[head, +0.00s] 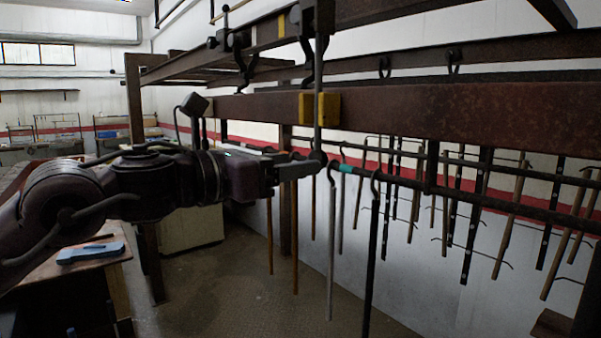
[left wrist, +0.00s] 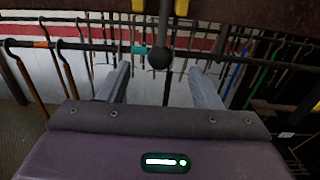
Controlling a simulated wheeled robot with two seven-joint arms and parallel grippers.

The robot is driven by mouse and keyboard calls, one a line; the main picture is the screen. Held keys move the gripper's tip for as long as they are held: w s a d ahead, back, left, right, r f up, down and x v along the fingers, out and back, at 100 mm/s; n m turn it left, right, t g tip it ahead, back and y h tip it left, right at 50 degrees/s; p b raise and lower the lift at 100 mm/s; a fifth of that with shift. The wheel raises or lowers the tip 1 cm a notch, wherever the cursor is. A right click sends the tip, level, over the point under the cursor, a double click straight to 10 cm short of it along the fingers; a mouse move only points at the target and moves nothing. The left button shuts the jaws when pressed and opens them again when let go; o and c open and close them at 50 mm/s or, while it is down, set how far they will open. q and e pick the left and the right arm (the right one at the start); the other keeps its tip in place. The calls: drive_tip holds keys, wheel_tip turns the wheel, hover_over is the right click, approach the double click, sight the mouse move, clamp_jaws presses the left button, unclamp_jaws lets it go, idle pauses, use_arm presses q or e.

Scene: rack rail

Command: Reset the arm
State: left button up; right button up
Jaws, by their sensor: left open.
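My right gripper is in neither view.
Several hooked rods (head: 331,240) hang from the rail, close to my left gripper. A rusty beam (head: 450,112) with yellow blocks (head: 319,107) runs above it. A bench (head: 85,262) with a blue tool (head: 90,252) stands at lower left. Open floor (head: 225,290) lies below.

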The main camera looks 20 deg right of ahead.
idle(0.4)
